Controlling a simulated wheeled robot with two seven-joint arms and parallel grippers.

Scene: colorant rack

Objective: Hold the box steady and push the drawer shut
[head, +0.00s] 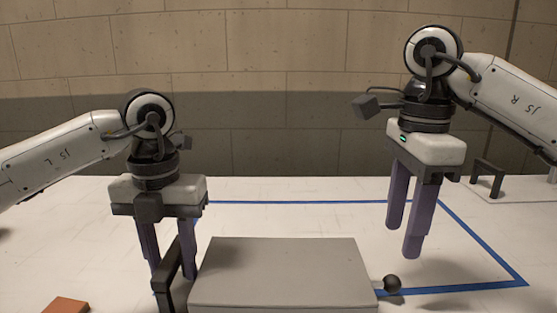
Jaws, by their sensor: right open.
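The grey box (275,265) stands at the bottom middle of the head view, its lower part cut off by the frame. A dark handle (170,268) stands at its left side. A dark round knob (392,284) sticks out at its right side. The drawer's body does not show clearly, so I cannot tell how far it is out. My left gripper (168,262) points down at the handle, with a finger on either side of it; whether they press on it is unclear. My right gripper (404,240) is open and empty, pointing down above the knob, apart from it.
A blue line (480,250) marks a rectangle on the white table (80,225). An orange-brown block (66,306) lies at the front left. A dark bracket-like thing (486,178) stands on a pale plate at the back right. A block wall closes off the back.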

